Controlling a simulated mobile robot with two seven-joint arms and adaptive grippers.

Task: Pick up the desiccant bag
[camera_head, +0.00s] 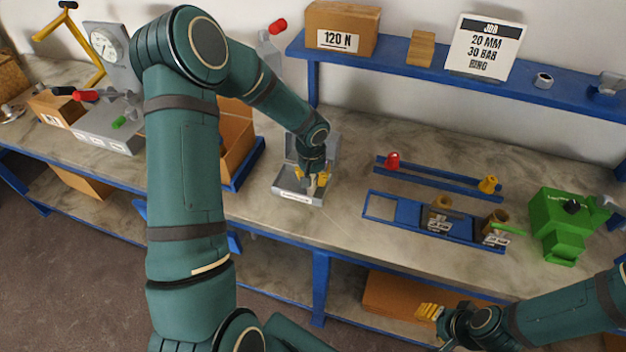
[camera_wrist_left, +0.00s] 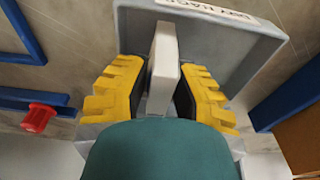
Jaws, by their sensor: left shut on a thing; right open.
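The desiccant bag (camera_wrist_left: 163,60) is a pale, flat piece standing on edge in the left wrist view. My left gripper (camera_head: 313,184) is shut on it, with yellow fingers on both sides; it also shows in the left wrist view (camera_wrist_left: 165,95). The gripper points down into a small grey open bin (camera_head: 284,192) with a white label on its front. The bin's wall (camera_wrist_left: 225,42) shows around the bag in the left wrist view. In the head view the bag is mostly hidden by the fingers. My right gripper (camera_head: 429,312) is open and empty, low at the front right.
A cardboard box (camera_head: 235,145) stands left of the bin. Blue racks (camera_head: 410,214) with small fittings are to the right, then a green vise-like device (camera_head: 560,222). A blue shelf (camera_head: 430,70) runs along the back. The bench between bin and racks is clear.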

